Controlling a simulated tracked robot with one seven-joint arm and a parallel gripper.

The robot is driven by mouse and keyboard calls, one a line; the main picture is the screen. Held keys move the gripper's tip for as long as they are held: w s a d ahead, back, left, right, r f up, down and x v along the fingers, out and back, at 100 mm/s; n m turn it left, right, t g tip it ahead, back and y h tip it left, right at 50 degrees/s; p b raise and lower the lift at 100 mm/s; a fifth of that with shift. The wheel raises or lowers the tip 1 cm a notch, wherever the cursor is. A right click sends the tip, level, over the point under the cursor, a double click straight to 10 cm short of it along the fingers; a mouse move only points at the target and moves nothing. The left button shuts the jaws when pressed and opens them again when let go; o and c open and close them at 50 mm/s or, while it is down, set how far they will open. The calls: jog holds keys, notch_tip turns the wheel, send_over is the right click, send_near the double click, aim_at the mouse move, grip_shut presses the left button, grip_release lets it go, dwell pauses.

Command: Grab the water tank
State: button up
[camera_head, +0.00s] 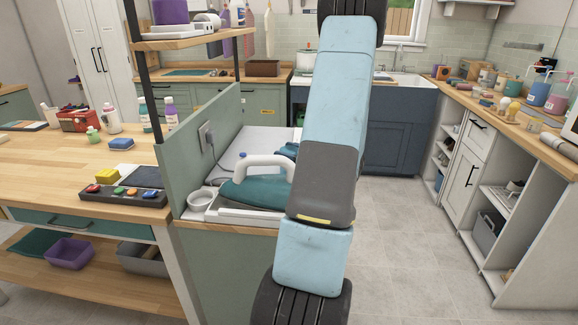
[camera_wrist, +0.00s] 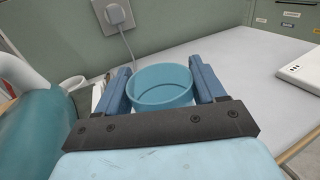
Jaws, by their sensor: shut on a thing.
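The water tank (camera_wrist: 162,88), a teal open-topped round cup, sits between the two blue fingers of my gripper (camera_wrist: 159,72) in the wrist view. The fingers are shut on its left and right sides. I can see into its open top, and it looks upright. Its underside is hidden, so I cannot tell whether it touches the white counter. In the head view my arm covers the tank and most of the gripper.
A teal iron with a white handle (camera_head: 262,163) stands close on the left. A small white cup (camera_head: 201,199) is near it. A wall socket (camera_wrist: 116,13) with a plugged cord is behind. The white counter (camera_wrist: 235,62) is clear to the right, up to a white object (camera_wrist: 300,68).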

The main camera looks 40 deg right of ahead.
jog(key=c, duration=0.4)
jog(key=shift+o, duration=0.2)
jog(key=shift+r, duration=0.15)
